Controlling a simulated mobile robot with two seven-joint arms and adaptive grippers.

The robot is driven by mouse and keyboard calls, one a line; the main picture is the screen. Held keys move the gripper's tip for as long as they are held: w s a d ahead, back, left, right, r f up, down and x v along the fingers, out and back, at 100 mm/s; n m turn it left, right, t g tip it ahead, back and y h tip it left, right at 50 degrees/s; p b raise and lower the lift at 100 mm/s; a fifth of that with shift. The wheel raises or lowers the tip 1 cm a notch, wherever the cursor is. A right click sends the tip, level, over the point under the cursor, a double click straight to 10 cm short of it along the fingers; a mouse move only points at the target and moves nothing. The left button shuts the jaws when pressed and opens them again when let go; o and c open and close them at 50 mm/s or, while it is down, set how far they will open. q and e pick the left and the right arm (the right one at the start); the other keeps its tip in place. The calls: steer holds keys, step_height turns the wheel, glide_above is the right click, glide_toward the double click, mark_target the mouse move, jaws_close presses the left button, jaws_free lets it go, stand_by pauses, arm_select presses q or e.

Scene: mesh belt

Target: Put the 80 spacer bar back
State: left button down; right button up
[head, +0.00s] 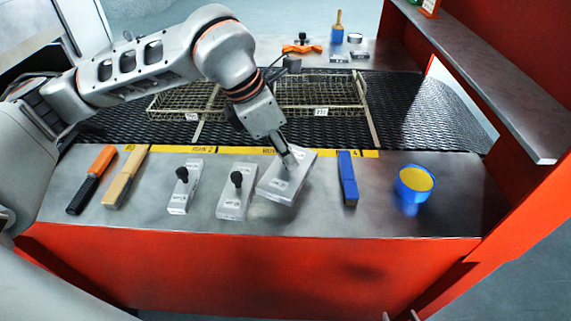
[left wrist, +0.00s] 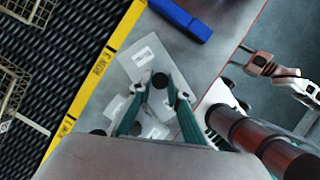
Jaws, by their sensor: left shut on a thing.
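My left gripper (head: 291,160) is shut on the black knob of the rightmost grey spacer bar (head: 287,183). In the left wrist view the two fingers (left wrist: 160,92) stand on either side of the knob, with the bar (left wrist: 134,62) beneath. The bar is turned and looks tilted; I cannot tell whether it clears the bench. Two more grey knobbed bars stand to its left, a middle one (head: 234,203) and a left one (head: 182,194). Their labels are too small to read. My right gripper (head: 400,316) shows only its tips, apart, at the bottom edge.
On the steel bench (head: 330,222) lie an orange-handled tool (head: 92,178), a wooden-handled brush (head: 125,176), a blue bar (head: 347,178) and a blue cup (head: 413,184) with yellow inside. Behind a yellow strip, wire baskets (head: 320,97) sit on the black mesh belt (head: 400,110).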

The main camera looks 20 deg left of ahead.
mark_target(285, 167)
arm_select(q)
steer(key=shift+f, duration=1.95)
steer(key=shift+f, duration=0.15)
steer(key=c, duration=1.9)
jaws_free()
steer(key=shift+r, duration=0.2)
steer(key=v, duration=1.1)
steer(key=shift+s+a+r, duration=0.15)
steer(key=shift+s+r, duration=0.05)
steer(key=shift+r, duration=0.15)
